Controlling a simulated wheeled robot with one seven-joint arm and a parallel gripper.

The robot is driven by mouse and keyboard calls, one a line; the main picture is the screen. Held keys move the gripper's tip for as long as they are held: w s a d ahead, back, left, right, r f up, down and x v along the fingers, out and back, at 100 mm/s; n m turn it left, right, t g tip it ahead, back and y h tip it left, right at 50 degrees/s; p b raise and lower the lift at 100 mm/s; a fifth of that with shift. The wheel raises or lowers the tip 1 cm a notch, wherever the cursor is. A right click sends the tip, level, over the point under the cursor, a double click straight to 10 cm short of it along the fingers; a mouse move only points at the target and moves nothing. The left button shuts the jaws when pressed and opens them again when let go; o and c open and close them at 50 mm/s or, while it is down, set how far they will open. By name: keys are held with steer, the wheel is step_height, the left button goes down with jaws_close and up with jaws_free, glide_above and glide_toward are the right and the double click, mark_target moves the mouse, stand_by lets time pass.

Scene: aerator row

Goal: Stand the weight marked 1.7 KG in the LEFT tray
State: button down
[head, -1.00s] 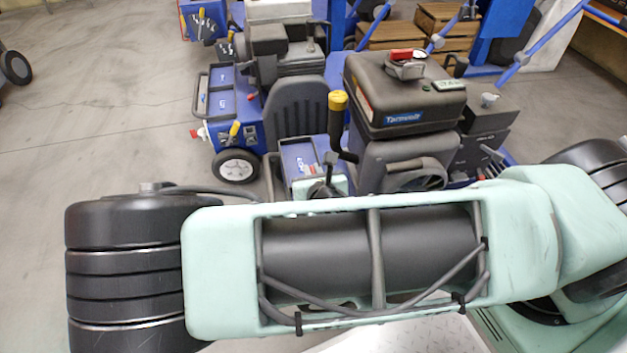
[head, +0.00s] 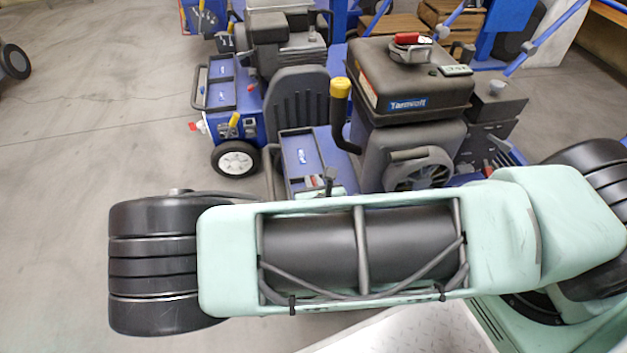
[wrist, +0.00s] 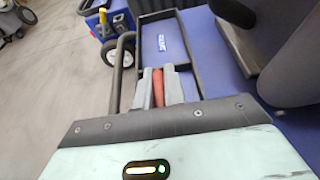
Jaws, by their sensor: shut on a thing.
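My gripper (wrist: 158,76) is shut on a narrow red thing (wrist: 158,88), held between its two grey fingers in the wrist view. No mark on it can be read, so I cannot tell whether it is the 1.7 KG weight. Just beyond the fingertips is a blue tray (wrist: 148,48) with a raised black rim and a small label. I cannot tell whether the held thing touches the tray. The tray also shows in the head view (head: 303,158), in front of a dark seat; its near end and most of my gripper are hidden by my arm.
A dark engine (head: 410,85) with a red cap stands right of the tray. A black lever with a yellow knob (head: 340,88) rises between them. A dark seat (head: 298,105) is behind the tray. Another blue machine (head: 235,105) stands beyond.

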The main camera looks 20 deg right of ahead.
steer(key=c, duration=1.5)
jaws_free()
steer(key=shift+f, duration=0.1)
